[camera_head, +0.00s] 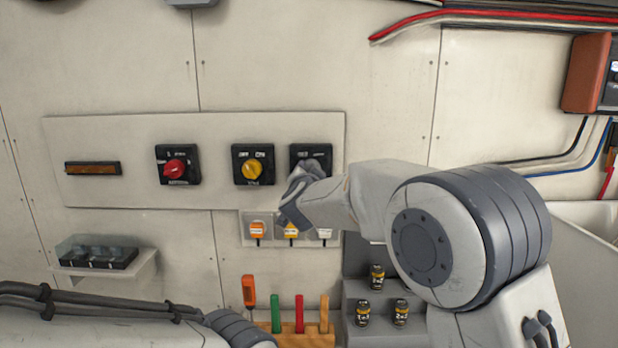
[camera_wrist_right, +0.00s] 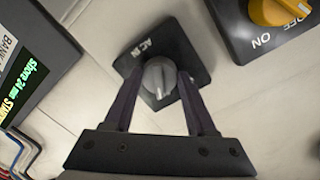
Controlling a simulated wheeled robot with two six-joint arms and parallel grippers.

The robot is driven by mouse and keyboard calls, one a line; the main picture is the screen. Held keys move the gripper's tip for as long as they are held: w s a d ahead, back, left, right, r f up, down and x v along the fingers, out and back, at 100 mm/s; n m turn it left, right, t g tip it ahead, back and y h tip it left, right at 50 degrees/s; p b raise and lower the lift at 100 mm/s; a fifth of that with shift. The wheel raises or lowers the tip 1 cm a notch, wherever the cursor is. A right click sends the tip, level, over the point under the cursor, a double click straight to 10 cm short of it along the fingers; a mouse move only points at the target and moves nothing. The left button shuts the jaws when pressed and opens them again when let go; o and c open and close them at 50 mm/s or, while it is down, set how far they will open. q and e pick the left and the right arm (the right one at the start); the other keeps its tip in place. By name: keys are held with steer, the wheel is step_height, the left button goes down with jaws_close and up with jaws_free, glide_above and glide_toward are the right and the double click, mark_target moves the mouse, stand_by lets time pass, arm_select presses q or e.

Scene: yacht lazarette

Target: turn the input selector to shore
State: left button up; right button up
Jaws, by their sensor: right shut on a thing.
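The input selector is a black square plate (camera_head: 311,152) at the right end of the pale switch panel, mostly hidden behind my right gripper in the head view. In the right wrist view its plate (camera_wrist_right: 190,62) is lettered "AC IN" and carries a grey round knob (camera_wrist_right: 158,77). My right gripper (camera_head: 293,195) is at the plate; in the wrist view its two dark fingers (camera_wrist_right: 160,84) are shut on the knob, one on each side. The knob's pointer and the position words cannot be read. My left arm shows at the lower left, but its gripper is out of view.
Left of the selector are a yellow rotary switch (camera_head: 253,169) and a red one (camera_head: 176,168). Below hang several tagged plugs (camera_head: 257,230). A wooden rack (camera_head: 290,339) holds coloured-handled tools. A dark display (camera_wrist_right: 38,70) with green text, including "shore", shows in the wrist view.

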stand_by(0.4)
steer(key=o, duration=1.4)
steer(key=s+b, duration=0.1)
steer(key=s, duration=0.2)
steer(key=s+b, duration=0.1)
steer(key=s, duration=0.3)
steer(key=s+b, duration=0.1)
steer(key=s, duration=0.2)
steer(key=shift+s+a+r, duration=0.15)
steer(key=shift+s+r, duration=0.1)
steer(key=shift+r, duration=0.1)
